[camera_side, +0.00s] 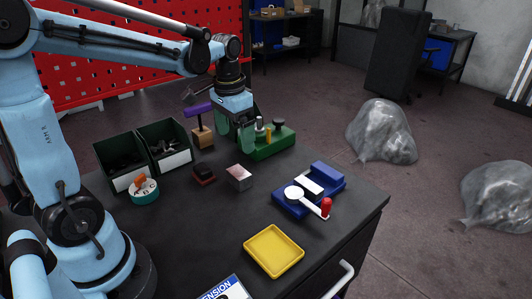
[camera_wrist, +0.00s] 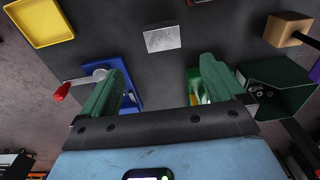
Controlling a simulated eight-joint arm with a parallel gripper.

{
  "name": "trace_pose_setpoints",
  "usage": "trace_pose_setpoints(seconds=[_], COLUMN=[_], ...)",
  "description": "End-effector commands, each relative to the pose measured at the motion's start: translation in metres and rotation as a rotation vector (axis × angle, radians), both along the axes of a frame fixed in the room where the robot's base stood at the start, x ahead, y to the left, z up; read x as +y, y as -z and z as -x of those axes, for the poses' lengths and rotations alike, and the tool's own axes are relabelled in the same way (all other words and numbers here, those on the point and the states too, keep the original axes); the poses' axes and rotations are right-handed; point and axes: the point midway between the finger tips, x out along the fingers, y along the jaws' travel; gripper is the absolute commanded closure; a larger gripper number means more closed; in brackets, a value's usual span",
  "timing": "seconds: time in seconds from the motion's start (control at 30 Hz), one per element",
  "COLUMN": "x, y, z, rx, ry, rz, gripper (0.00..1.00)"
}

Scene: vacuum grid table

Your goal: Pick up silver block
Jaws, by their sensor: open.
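The silver block (camera_side: 239,178) is a small cube with a shiny, slightly reddish top, standing on the dark table near its middle. In the wrist view the silver block (camera_wrist: 162,39) shows as a light grey face at top centre, beyond the fingertips and between their lines. My gripper (camera_side: 235,136) has green fingers. It hangs behind the silver block in the side view, beside the green fixture. In the wrist view my gripper (camera_wrist: 160,78) is open, with fingers wide apart and nothing between them.
A dark red block (camera_side: 204,176) sits left of the silver block. A green fixture (camera_side: 272,145) is behind, a blue fixture (camera_side: 325,178) with a red-knobbed lever at right. A yellow tray (camera_side: 273,250) lies in front. Dark green bins (camera_side: 122,162) and a wooden block (camera_side: 203,137) stand at left.

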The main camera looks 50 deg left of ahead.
Motion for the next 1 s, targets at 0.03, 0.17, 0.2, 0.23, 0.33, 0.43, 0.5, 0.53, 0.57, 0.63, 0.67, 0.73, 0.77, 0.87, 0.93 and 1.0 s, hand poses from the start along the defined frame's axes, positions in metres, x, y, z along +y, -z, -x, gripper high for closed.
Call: trace_pose_setpoints(seconds=[0.03, 0.17, 0.2, 0.23, 0.33, 0.43, 0.5, 0.53, 0.57, 0.63, 0.67, 0.73, 0.77, 0.87, 0.93, 1.0], x=[0.005, 0.01, 0.011, 0.011, 0.011, 0.01, 0.01, 0.01, 0.01, 0.01, 0.01, 0.01, 0.01, 0.01, 0.009, 0.009], y=[0.002, 0.006, 0.007, 0.009, 0.02, 0.034, 0.045, 0.049, 0.053, 0.062, 0.065, 0.07, 0.072, 0.075, 0.079, 0.086], z=[-0.003, -0.005, -0.005, -0.005, -0.005, -0.005, -0.006, -0.005, -0.005, -0.006, -0.006, -0.005, -0.005, -0.005, -0.006, -0.006], rx=[0.02, 0.051, 0.055, 0.056, 0.057, 0.056, 0.056, 0.055, 0.055, 0.055, 0.055, 0.055, 0.055, 0.055, 0.055, 0.055], ry=[-0.001, 0.0, 0.0, 0.0, 0.001, 0.001, 0.001, 0.001, 0.001, 0.001, 0.001, 0.001, 0.001, 0.001, 0.001, 0.001], rz=[0.005, 0.013, 0.014, 0.014, 0.014, 0.014, 0.014, 0.014, 0.014, 0.014, 0.014, 0.014, 0.014, 0.014, 0.014, 0.014], gripper=[0.04, 0.04, 0.04, 0.04, 0.04, 0.04, 0.04, 0.04, 0.04, 0.04, 0.04, 0.04, 0.04, 0.04, 0.04, 0.04])
